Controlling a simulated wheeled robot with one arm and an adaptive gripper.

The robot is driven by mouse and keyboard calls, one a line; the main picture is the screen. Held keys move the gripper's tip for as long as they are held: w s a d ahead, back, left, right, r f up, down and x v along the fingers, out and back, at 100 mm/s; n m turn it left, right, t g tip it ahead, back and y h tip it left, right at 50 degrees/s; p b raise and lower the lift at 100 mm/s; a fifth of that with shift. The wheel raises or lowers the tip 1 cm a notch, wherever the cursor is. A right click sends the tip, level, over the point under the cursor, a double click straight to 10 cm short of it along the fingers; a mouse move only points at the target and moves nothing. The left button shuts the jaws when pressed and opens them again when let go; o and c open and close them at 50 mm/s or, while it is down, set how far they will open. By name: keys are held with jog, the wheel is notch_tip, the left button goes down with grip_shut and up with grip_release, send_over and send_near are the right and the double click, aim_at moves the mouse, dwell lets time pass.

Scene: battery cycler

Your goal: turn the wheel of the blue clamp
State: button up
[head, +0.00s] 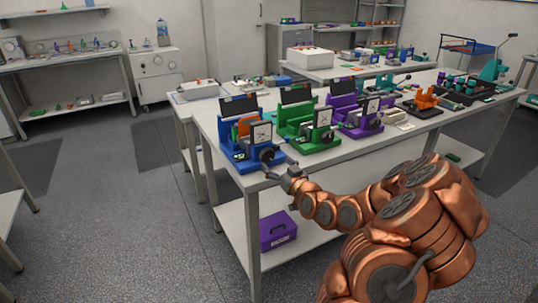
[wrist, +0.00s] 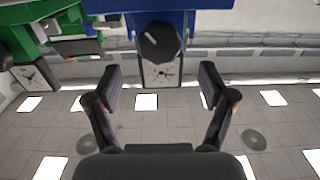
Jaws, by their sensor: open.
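The blue clamp (head: 229,132) stands at the near left corner of the long white table, with a white dial plate on its front. Its dark wheel (head: 268,154) faces my gripper (head: 287,174). In the wrist view, which looks upside down, the dark faceted wheel (wrist: 158,42) with a pale mark sits at the top middle, below the blue body (wrist: 205,4). My gripper (wrist: 160,84) is open and empty there, its two fingers spread wider than the wheel. The wheel appears beyond the fingertips, and I see no contact.
A green clamp (head: 296,122) stands close to the right of the blue one, and a purple clamp (head: 346,110) is further right. A purple box (head: 278,231) sits on the lower shelf. The floor left of the table is clear.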

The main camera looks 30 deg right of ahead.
aim_at(269, 155)
jog(key=shift+w+d+p, duration=0.15)
jog(key=shift+w+p, duration=0.25)
jog(key=shift+w, duration=1.05)
jog(key=shift+w+d+p, duration=0.1)
jog(key=shift+w+p, duration=0.25)
jog(key=shift+w, duration=1.1)
jog(key=c, duration=1.2)
jog(key=shift+o, duration=0.2)
jog(key=shift+f+m+b, duration=0.15)
jog(key=shift+m+b, duration=0.25)
jog(key=shift+b, duration=0.45)
jog(key=shift+m+b, duration=1.05)
jog(key=shift+m, duration=0.05)
jog(key=shift+r, duration=0.2)
jog(key=o, duration=1.2)
jog(key=shift+c, duration=0.2)
